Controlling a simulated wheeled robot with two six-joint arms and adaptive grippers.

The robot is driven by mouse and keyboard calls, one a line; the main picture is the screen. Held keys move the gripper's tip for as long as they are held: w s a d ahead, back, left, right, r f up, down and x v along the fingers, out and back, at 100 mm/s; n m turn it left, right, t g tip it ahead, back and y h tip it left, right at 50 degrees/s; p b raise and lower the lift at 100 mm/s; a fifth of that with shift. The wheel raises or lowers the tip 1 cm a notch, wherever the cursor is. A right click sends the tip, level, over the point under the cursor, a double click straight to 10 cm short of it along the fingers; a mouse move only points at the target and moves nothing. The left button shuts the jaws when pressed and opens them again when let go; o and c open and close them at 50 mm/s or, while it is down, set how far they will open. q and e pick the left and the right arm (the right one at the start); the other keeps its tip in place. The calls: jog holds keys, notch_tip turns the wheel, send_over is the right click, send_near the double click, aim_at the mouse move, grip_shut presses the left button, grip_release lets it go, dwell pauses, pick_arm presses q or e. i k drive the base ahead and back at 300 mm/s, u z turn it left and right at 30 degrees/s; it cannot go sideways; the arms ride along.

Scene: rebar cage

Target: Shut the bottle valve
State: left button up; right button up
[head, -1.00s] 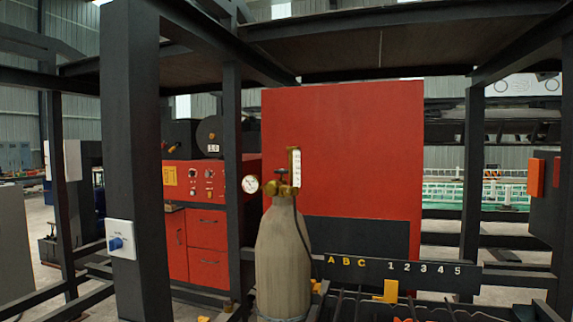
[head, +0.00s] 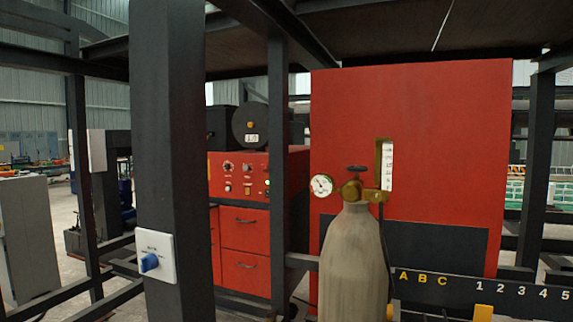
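A tan gas bottle (head: 352,262) stands upright right of centre in the head view. On its top is a brass valve body (head: 352,191) with a small dark red handwheel (head: 358,169) above it. A round white gauge (head: 322,185) sticks out to the left, and a brass flow meter with a white scale (head: 387,166) rises on the right. A dark hose (head: 384,235) runs down the bottle's right side. How far the valve is turned cannot be told. Neither of my grippers is in view.
A dark post (head: 172,90) with a blue rotary switch (head: 150,262) stands at left. A red cabinet with drawers (head: 245,230) is behind it. A large red panel (head: 430,100) stands behind the bottle. A dark rail marked with letters and numbers (head: 460,290) lies at lower right.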

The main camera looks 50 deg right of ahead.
aim_at(356, 170)
jog(key=u, duration=0.05)
jog(key=i, duration=1.05)
jog(key=z, duration=1.1)
jog(key=i, duration=0.7)
jog(key=z, duration=0.75)
